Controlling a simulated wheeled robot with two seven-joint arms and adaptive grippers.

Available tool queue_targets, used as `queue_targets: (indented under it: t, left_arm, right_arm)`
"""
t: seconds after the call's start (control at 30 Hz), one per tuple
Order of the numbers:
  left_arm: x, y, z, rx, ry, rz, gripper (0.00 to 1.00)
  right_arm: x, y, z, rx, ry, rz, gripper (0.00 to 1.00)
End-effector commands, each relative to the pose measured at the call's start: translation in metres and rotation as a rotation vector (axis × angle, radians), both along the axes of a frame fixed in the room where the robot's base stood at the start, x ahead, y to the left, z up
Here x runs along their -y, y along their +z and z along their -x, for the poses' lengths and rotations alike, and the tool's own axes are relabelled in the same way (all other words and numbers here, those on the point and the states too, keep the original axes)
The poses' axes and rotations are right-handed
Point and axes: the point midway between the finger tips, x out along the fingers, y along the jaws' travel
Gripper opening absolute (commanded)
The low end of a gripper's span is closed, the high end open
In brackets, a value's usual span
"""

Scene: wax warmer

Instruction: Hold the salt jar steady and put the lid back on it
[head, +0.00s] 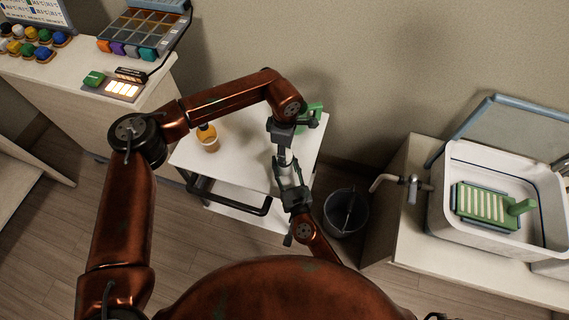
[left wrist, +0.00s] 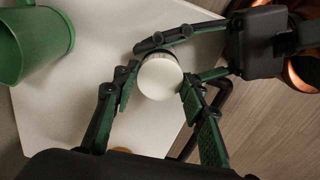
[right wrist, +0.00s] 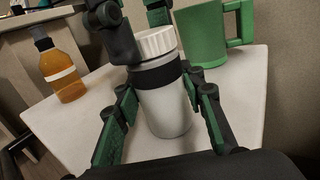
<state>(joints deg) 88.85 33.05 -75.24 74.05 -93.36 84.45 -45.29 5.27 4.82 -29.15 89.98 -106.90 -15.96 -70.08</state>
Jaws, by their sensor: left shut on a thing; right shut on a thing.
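The salt jar (right wrist: 165,110) is a pale upright cylinder with a black band, standing over the white cart top. My right gripper (right wrist: 160,115) has its fingers around the jar's body; it also shows in the head view (head: 289,178). The white ribbed lid (right wrist: 155,43) is at the jar's mouth, and from above it shows as a round disc in the left wrist view (left wrist: 160,78). My left gripper (left wrist: 157,92) comes down from above with its fingers on either side of the lid. I cannot tell whether the lid is fully seated.
A green mug (right wrist: 205,35) stands close behind the jar. A dark bin (head: 346,212) is on the floor to the right, beside a sink counter.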

Motion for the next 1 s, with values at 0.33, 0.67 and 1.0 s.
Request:
queue_targets:
  t: [0.33,0.67,1.0]
  left_arm:
    - [-0.0001,-0.0004,0.0001,0.0,-0.573,0.001,0.1]
    - [-0.0002,-0.0005,0.0001,0.0,-0.566,0.001,0.53]
    - [-0.0003,-0.0004,0.0001,0.0,-0.564,0.0,0.59]
  right_arm:
    - [0.0001,-0.0028,0.0006,-0.005,0.001,0.001,0.0]
    - [0.0001,-0.0028,0.0006,-0.005,0.001,0.001,0.0]
    - [0.0001,-0.0028,0.0006,-0.005,0.001,0.001,0.0]
